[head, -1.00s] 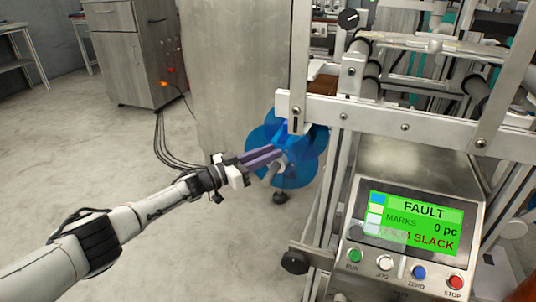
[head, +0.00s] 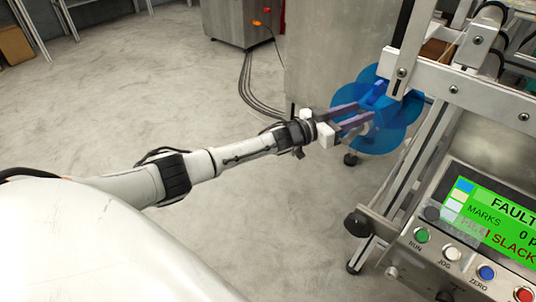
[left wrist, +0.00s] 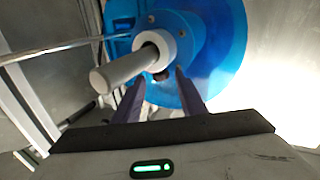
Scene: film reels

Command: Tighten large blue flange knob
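The large blue flange (head: 405,122) is a round blue disc on the machine's left side, partly covered by the frame. In the left wrist view the blue flange (left wrist: 228,45) surrounds a white hub collar (left wrist: 178,42) with a grey cylindrical shaft or handle (left wrist: 125,68) sticking out. A small dark knob-like part (left wrist: 161,76) shows below the collar. My left gripper (head: 366,112) is at the flange's face. Its purple fingers (left wrist: 159,74) are apart, on either side of the dark part, with a gap visible; contact cannot be told. My right gripper is not in view.
The control panel (head: 495,215) reads a fault and film slack, with coloured buttons below. A black knob (head: 357,223) sits on the frame's lower left. A grey cabinet (head: 240,20) stands behind; the floor at left is clear.

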